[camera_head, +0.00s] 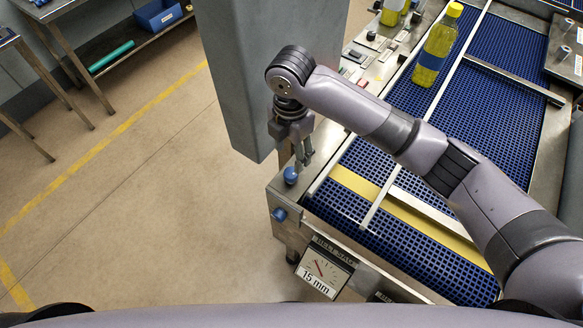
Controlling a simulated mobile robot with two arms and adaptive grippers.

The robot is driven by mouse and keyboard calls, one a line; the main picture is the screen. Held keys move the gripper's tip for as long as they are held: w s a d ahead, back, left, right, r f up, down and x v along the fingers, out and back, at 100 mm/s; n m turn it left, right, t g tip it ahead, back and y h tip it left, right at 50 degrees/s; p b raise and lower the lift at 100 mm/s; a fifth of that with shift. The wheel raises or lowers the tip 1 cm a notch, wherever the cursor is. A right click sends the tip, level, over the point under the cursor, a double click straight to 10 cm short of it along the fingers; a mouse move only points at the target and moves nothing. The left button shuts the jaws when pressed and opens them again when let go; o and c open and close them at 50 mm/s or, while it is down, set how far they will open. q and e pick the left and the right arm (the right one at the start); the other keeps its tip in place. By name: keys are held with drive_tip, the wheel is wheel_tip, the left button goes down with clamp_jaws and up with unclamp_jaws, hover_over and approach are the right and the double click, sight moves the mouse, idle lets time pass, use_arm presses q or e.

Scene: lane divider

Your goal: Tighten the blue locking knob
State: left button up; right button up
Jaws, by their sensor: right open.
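A small blue knob (291,175) stands on top of the conveyor's near left corner. A second blue knob (279,214) sticks out of the side of the frame just below it. I cannot tell from their looks which is the locking knob. My right gripper (303,161) points down just above and beside the upper knob. It is open, and nothing shows between its fingers. I cannot tell whether a fingertip touches the knob. My left gripper is not in view.
The conveyor (497,135) has a blue mesh belt, metal rails and a yellow strip (405,214). A yellow bottle (438,47) stands on it. A grey column (262,70) rises close to my right gripper. The floor at left is clear.

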sight(292, 171)
wheel_tip(292, 171, down, 9)
drive_tip(key=shift+p, duration=1.1)
drive_tip(key=shift+w+d+f, duration=0.1)
drive_tip(key=shift+f, duration=0.25)
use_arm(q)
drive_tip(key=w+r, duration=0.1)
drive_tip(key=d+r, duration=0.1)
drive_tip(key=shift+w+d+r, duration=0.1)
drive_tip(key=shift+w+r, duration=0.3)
use_arm(e)
drive_tip(key=c, duration=1.2)
